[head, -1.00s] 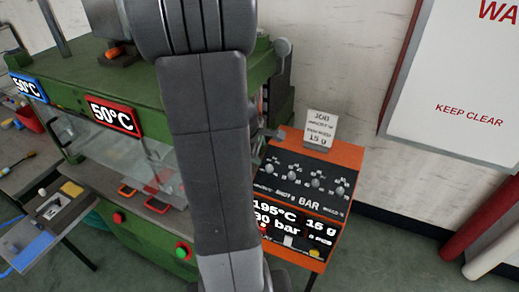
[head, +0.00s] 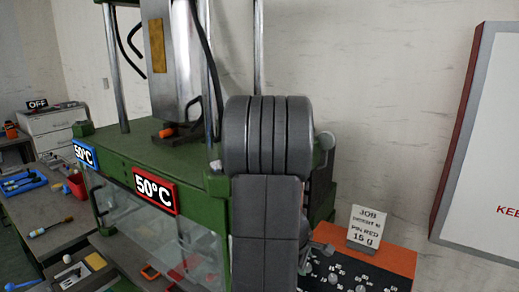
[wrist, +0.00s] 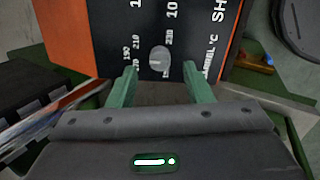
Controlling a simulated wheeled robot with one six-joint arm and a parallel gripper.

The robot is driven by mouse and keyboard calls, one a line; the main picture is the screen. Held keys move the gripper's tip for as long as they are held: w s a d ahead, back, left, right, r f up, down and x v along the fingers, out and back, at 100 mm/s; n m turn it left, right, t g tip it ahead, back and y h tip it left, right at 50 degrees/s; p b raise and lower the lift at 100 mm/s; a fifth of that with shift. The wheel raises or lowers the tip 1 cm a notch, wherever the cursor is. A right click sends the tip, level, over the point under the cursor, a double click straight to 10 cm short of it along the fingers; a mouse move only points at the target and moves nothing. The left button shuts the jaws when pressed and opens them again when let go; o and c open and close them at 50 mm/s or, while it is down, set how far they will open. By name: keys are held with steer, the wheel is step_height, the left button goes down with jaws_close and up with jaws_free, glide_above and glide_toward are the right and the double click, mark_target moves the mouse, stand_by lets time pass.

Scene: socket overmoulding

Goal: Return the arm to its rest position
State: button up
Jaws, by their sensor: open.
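My gripper (wrist: 160,92) shows in the wrist view with its two green fingers apart and nothing between them. Beyond the fingertips is the black control panel (wrist: 172,22) of the orange box, with a grey knob (wrist: 159,58) between the fingers in the picture. I cannot tell whether the fingers touch the panel. In the head view my grey arm stands upright in front of the green press (head: 125,165), and the gripper is out of sight there.
The orange control box (head: 385,262) with a job card (head: 366,227) stands right of my arm. The press has a clear guard (head: 140,235) and 50°C displays (head: 155,191). A workbench (head: 40,215) with tools is at left. A framed sign (head: 490,140) hangs at right.

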mark_target(307, 266)
steer(key=shift+b+x, duration=0.75)
steer(key=shift+x, duration=1)
steer(key=shift+r, duration=0.1)
